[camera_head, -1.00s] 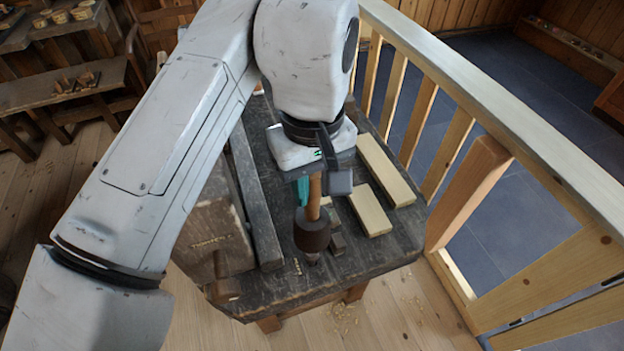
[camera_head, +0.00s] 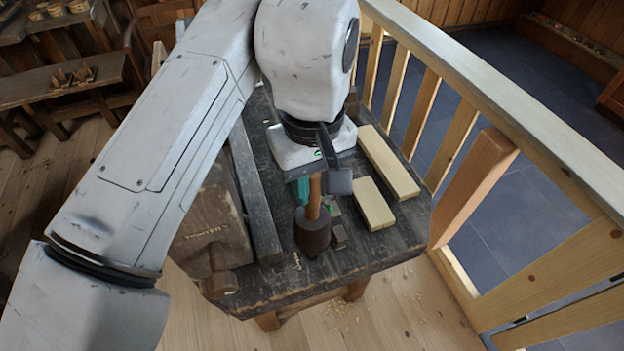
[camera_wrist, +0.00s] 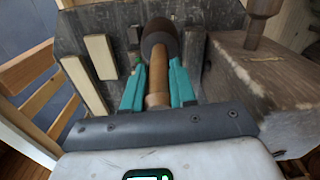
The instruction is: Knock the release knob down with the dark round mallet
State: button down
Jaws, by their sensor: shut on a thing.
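My gripper (camera_head: 309,188) is shut on the wooden handle of the dark round mallet (camera_head: 312,235). In the wrist view the teal fingers (camera_wrist: 156,88) lie on both sides of the handle, and the mallet's dark head (camera_wrist: 160,38) points away from me. The head is over the dark workbench; I cannot tell whether it touches anything. A round wooden knob (camera_head: 222,285) on a short stem sticks out from a wooden block at the bench's left. It also shows in the wrist view (camera_wrist: 263,7). I cannot tell for sure that it is the release knob. It stands apart from the mallet.
The wooden block (camera_head: 205,232) and a long dark bar (camera_head: 254,195) lie left of the mallet. Small dark pieces (camera_head: 338,237) sit close right of its head. Two pale boards (camera_head: 388,165) lie further right. A wooden railing (camera_head: 480,100) borders the bench's right.

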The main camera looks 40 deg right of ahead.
aim_at(312, 202)
jog(key=shift+f+b, duration=0.8)
jog(key=shift+f, duration=1.05)
notch_tip(312, 202, up, 4)
jog(key=p, duration=0.3)
jog(key=shift+f+p, duration=0.25)
jog(key=shift+p, duration=0.15)
jog(key=shift+f, duration=0.1)
jog(key=shift+f+b, duration=1.2)
jog(key=shift+f, duration=0.85)
jog(key=shift+r, duration=0.15)
